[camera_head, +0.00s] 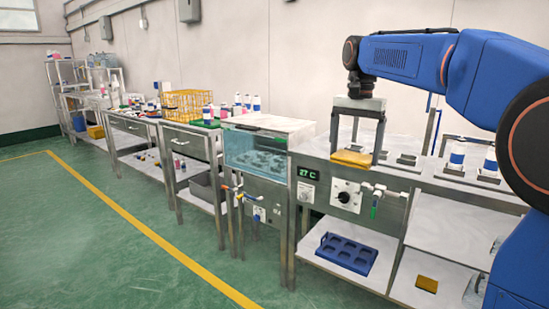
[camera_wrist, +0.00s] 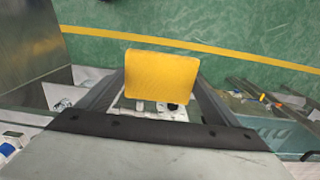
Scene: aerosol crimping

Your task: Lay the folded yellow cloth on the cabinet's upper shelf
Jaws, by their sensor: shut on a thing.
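My gripper (camera_head: 355,156) points down in front of the grey bench and is shut on the folded yellow cloth (camera_head: 350,159). The cloth lies flat between the fingertips and looks level with the bench top's front edge; I cannot tell whether it touches the bench. In the wrist view the cloth (camera_wrist: 161,75) shows as a flat yellow rectangle between the two fingers (camera_wrist: 160,82). At the lower right, open shelving, seemingly the cabinet, shows an upper shelf (camera_head: 455,218) with its top part bare. My blue arm hides its right side.
A second yellow piece (camera_head: 427,284) lies on a lower shelf. A blue tray with holes (camera_head: 346,253) sits on the shelf left of it. White bottles (camera_head: 458,153) stand on the bench top. A temperature panel (camera_head: 308,175), knob and pipes face the front. The green floor is clear.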

